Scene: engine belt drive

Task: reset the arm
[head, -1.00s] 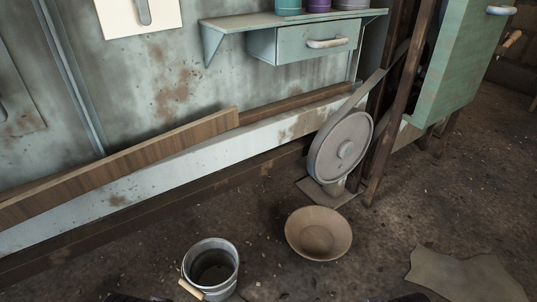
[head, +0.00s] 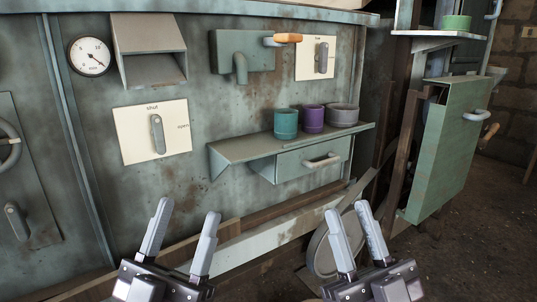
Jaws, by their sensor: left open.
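My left gripper (head: 187,213) is raised in the lower left of the head view, its grey fingers pointing up and spread with nothing between them. My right gripper (head: 347,211) is raised at the lower middle right. Its fingers also stand apart, with a narrower-looking gap and nothing between them. Neither gripper visibly holds anything. Behind the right gripper, the large grey wheel (head: 318,250) with its belt is partly hidden.
A metal wall carries a gauge (head: 89,56), a lever plate marked shut and open (head: 140,146), and an orange-handled crank (head: 288,38). A shelf (head: 235,150) holds teal (head: 286,124), purple (head: 313,119) and grey (head: 343,116) cups above a drawer. A green cabinet (head: 446,155) stands right.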

